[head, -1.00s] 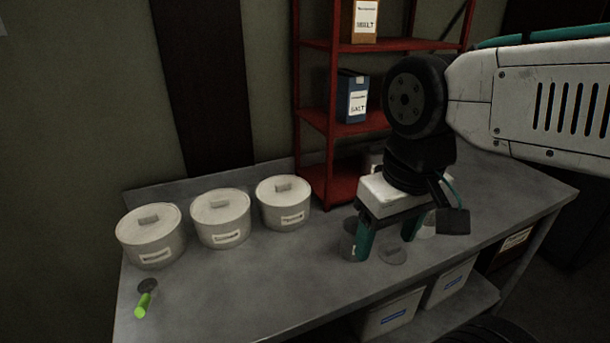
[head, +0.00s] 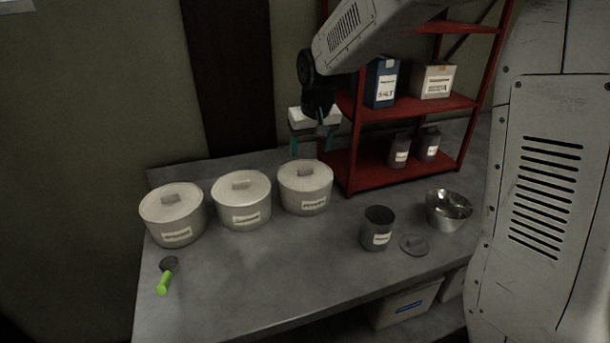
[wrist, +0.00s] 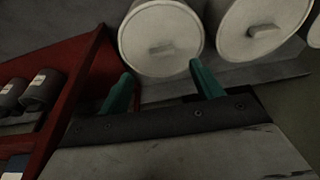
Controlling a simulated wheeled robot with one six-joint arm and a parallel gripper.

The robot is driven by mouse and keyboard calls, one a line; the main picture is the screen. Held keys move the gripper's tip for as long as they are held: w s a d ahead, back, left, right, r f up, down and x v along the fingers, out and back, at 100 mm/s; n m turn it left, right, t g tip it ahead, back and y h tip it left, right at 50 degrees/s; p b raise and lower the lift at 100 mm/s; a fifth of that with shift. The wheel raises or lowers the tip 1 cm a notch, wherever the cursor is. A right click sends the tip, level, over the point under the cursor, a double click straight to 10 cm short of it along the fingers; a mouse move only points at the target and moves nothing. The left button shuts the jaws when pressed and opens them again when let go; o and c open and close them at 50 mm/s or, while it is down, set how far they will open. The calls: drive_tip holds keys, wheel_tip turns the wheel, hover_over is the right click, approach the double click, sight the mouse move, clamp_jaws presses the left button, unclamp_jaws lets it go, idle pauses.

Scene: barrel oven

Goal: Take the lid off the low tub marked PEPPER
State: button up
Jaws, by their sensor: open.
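Three low pale tubs stand in a row on the grey table: the left tub (head: 173,222), the middle tub (head: 241,208) and the right tub (head: 305,192). Each has a round lid with a block handle and a front label too blurred to read surely, so I cannot confirm which is PEPPER. My gripper (head: 311,145) is open and empty, above and behind the right tub. In the wrist view, the right tub's lid (wrist: 158,28) with its handle lies ahead of the open fingers (wrist: 163,88), apart from them. The middle tub's lid shows beside it.
A red shelf (head: 400,111) with boxes and canisters stands close right of the gripper. A grey open canister (head: 377,231), a loose round lid (head: 413,244) and a metal bowl (head: 448,208) stand at right. A green-handled tool (head: 164,281) lies front left. The table's front middle is clear.

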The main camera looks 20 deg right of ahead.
sight(305, 168)
drive_tip(key=x, duration=0.7)
drive_tip(key=shift+w+a+f, duration=0.15)
drive_tip(key=shift+w+f, duration=0.15)
drive_tip(key=shift+w, duration=0.1)
drive_tip(key=c, duration=1.1)
